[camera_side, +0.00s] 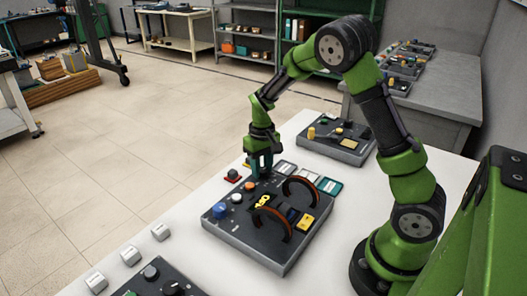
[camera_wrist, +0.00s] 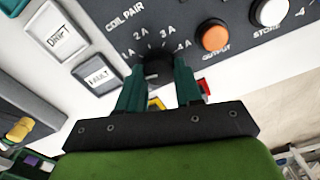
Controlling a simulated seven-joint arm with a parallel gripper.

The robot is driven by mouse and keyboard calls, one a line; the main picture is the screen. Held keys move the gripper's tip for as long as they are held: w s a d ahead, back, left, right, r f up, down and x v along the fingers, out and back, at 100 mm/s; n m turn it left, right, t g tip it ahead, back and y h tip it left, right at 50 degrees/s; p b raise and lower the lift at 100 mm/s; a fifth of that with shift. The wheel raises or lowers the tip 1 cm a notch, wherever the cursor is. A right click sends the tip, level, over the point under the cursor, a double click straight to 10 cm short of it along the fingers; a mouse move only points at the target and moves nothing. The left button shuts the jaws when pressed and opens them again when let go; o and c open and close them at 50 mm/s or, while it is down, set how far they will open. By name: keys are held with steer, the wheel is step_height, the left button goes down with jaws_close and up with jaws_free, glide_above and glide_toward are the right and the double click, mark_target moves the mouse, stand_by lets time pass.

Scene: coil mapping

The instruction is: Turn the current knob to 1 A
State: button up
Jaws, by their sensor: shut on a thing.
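The current knob (camera_wrist: 158,69) is black and sits on the dark control panel (camera_wrist: 215,12), inside an arc of labels from 1 A at left, over 2 A and 3 A, to 4 A at right. My gripper (camera_wrist: 160,75) has its teal fingers on either side of the knob and is shut on it. I cannot make out the knob's pointer. In the side view my gripper (camera_side: 261,165) reaches down to the back edge of the panel (camera_side: 240,240); its fingers hide the knob there.
An orange OUTPUT button (camera_wrist: 215,38) and a white STORE button (camera_wrist: 271,12) lie right of the knob. DRIFT (camera_wrist: 56,37) and FAULT (camera_wrist: 97,74) tiles lie left. Two coil arches (camera_side: 267,212) stand on the panel. Another panel (camera_side: 336,142) sits behind.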

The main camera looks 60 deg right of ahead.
mark_target(263, 169)
steer(key=m, duration=0.3)
steer(key=shift+m, duration=0.3)
steer(key=shift+s+m, duration=0.1)
steer(key=shift+m, duration=1.6)
steer(key=o, duration=1)
steer(key=shift+d, duration=0.1)
steer(key=shift+o, duration=0.2)
steer(key=shift+r, duration=0.1)
step_height(263, 169, up, 17)
